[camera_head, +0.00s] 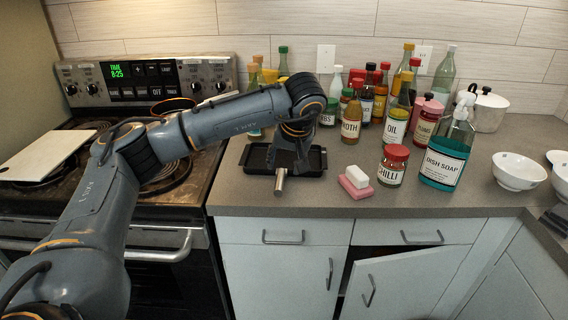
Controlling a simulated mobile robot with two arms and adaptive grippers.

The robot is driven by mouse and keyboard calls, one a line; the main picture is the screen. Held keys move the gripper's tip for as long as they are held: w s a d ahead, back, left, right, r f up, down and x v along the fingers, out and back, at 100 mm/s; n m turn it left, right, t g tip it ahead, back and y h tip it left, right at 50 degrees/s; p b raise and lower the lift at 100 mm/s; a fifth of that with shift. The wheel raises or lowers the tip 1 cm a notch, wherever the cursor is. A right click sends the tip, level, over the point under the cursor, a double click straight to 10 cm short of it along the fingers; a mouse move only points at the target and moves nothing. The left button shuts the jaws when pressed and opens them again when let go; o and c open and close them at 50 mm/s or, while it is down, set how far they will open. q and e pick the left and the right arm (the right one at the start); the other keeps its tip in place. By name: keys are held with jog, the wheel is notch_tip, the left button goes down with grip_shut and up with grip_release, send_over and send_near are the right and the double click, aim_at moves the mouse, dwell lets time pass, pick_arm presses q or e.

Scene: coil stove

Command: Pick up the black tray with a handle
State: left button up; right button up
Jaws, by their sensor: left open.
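The black tray (258,162) is a low, rectangular pan on the grey counter, just right of the stove. A short silver cylinder (280,182), which looks like its handle, sticks out past its front edge toward me. My left gripper (288,163) reaches in from the left, pointing down over the middle and right of the tray, and hides part of it. Its jaws are open; their fingertips are hard to make out, and I cannot tell whether they touch the tray or handle. My right gripper is not in view.
Several bottles and jars crowd the counter behind and right of the tray, with a soap bar on a pink sponge (355,184), a chilli jar (393,166) and dish soap (441,165) nearby. A cutting board (42,156) lies on the stove. A lower cabinet door (405,284) stands ajar.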

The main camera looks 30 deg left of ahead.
aim_at(281, 176)
pick_arm(q)
jog(key=x, duration=0.5)
jog(key=p+x, duration=0.1)
jog(key=x, duration=0.1)
jog(key=shift+w+a+f, duration=0.2)
jog(key=shift+w, duration=0.15)
grip_shut()
